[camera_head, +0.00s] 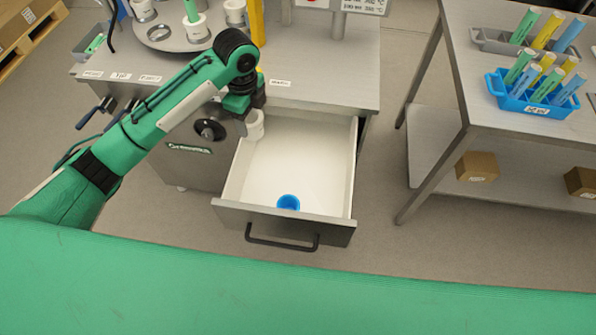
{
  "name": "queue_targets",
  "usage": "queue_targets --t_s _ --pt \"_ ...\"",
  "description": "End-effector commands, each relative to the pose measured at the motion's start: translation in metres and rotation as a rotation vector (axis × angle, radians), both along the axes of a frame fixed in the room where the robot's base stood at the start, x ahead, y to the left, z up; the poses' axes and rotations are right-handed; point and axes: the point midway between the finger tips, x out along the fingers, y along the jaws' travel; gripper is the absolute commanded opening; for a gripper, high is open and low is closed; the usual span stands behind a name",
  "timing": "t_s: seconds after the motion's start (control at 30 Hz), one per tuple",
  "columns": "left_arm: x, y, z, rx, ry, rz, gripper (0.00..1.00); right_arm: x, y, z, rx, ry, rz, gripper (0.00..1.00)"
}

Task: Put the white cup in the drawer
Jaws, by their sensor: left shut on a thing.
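The drawer (300,165) is pulled open from the metal cabinet, with a white inside and a dark handle at its front. A blue cup (288,202) stands in it near the front wall. My left gripper (247,112) is over the back left part of the drawer and is shut on a white cup (254,125). The fingers are partly hidden by the wrist. I cannot tell how high the cup hangs above the drawer floor. My right gripper is not in view.
The cabinet top (320,75) holds a round turntable (165,28) with more white cups and coloured tubes. At right, another table (475,85) carries a blue rack (535,103) of tubes, with cardboard boxes (476,167) on its lower shelf. The drawer's middle is clear.

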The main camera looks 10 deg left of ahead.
Motion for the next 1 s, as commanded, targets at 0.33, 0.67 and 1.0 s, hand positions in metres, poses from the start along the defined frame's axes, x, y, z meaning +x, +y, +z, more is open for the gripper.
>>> queue_targets --t_s 0.33,0.67,1.0 --pt "0.006 -0.002 -0.028 0.000 0.011 -0.167 0.32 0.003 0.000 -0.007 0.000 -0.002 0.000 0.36" --pt "0.006 -0.002 -0.114 0.000 0.013 -0.165 0.32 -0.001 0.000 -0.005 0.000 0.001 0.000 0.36" --pt "0.007 -0.002 -0.168 0.000 0.008 -0.166 0.32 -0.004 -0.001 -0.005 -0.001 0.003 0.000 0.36"
